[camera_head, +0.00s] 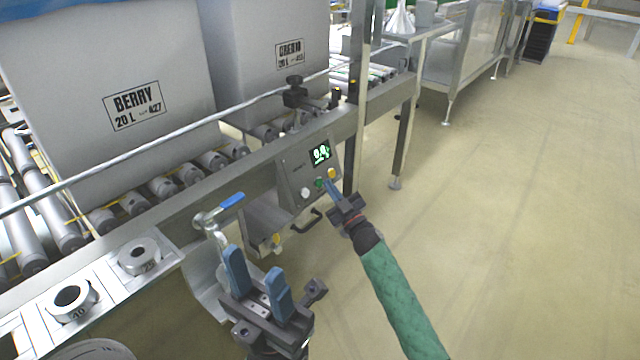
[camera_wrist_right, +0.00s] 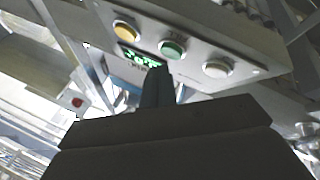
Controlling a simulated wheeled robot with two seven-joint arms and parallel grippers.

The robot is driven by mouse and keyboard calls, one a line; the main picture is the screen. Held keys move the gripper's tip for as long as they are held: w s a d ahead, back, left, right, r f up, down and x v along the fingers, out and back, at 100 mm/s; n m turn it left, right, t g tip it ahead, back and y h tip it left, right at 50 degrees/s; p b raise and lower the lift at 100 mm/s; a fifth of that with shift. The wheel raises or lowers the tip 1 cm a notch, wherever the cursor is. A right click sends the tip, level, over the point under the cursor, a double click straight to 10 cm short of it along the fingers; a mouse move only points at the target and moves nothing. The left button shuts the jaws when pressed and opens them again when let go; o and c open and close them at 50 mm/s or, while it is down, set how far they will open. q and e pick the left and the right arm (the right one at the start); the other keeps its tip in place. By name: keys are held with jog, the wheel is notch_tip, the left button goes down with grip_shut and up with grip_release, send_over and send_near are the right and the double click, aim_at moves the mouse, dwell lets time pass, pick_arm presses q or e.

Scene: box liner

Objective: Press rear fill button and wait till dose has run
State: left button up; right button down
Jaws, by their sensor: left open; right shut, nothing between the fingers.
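A grey control panel (camera_head: 308,172) on the conveyor frame carries a lit display (camera_head: 321,153) with green digits I cannot read surely. Below it are a white button (camera_head: 305,193), a green button (camera_head: 319,183) and a yellow button (camera_head: 331,173). My right gripper (camera_head: 328,184) is shut and empty, its tip at the green button. In the right wrist view the shut fingers (camera_wrist_right: 157,82) point just below the green button (camera_wrist_right: 172,48); I cannot tell whether they touch it. My left gripper (camera_head: 256,268) is open and empty, left of and below the panel.
A box marked BERRY (camera_head: 70,75) and a second box (camera_head: 262,40) stand on the roller conveyor (camera_head: 165,188). A blue-handled valve (camera_head: 226,205) is just beyond my left gripper. Metal rings (camera_head: 139,257) lie on a ledge at left. The floor at right is clear.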

jog(key=shift+w+a, duration=0.1)
jog(key=shift+a, duration=0.1)
dwell(0.4)
jog(key=shift+w+a+f, duration=0.1)
jog(key=shift+a, duration=0.05)
dwell(0.3)
jog(key=shift+w+a+f, duration=0.15)
jog(key=shift+w+a, duration=0.05)
jog(key=shift+a, duration=0.1)
dwell(0.6)
dwell(0.4)
